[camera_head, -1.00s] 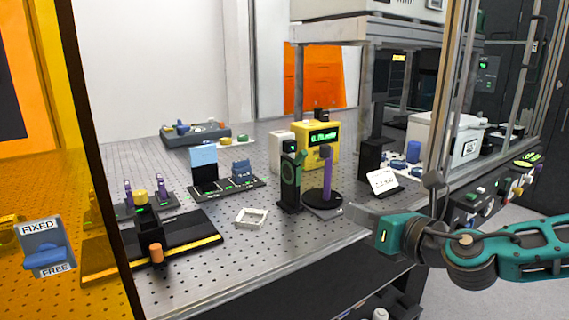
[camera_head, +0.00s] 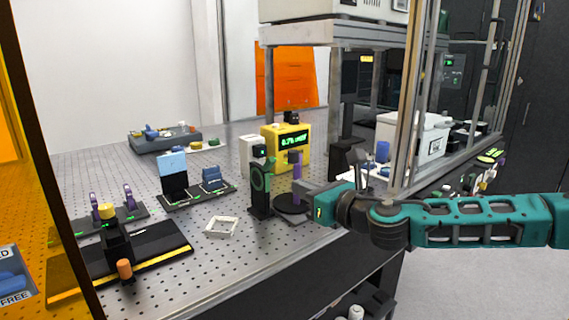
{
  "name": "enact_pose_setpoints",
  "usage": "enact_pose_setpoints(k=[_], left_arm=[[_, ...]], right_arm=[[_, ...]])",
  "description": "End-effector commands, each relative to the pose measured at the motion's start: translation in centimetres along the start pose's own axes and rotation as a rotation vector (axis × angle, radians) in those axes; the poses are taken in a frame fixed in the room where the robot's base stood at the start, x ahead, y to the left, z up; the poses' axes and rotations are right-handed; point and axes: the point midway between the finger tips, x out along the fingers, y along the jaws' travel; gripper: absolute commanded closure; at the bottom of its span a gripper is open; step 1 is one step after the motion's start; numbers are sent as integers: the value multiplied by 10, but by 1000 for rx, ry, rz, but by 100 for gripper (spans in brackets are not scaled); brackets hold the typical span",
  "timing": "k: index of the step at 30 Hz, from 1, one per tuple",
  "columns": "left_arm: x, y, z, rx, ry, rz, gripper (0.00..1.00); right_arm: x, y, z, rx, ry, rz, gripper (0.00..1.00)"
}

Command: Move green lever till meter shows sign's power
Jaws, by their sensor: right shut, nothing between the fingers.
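A black upright mount with a green ring-shaped part (camera_head: 261,182) stands near the table's front edge; I take this green part as the lever. The yellow meter (camera_head: 272,146) is behind it, with a lit green readout whose digits are too small to read surely. My right gripper (camera_head: 306,188) is shut and empty, its tips just right of the mount and in front of the purple post (camera_head: 295,164). I cannot tell if it touches the post. My left gripper is not in view.
The purple post stands on a round black base (camera_head: 291,204). A metal upright (camera_head: 412,100) rises behind my right arm. Blue-topped fixtures stand further left.

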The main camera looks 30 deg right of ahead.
Motion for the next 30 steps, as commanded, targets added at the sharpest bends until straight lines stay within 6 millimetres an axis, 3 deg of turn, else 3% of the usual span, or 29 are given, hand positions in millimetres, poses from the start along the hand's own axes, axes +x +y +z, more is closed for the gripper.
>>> enact_pose_setpoints(k=[7,13,30], left_arm=[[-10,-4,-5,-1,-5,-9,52],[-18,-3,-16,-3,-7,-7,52],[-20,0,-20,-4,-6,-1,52]], right_arm=[[34,2,3,6,-2,4,100],[52,1,22,2,-1,2,100],[61,1,27,0,2,2,100]])
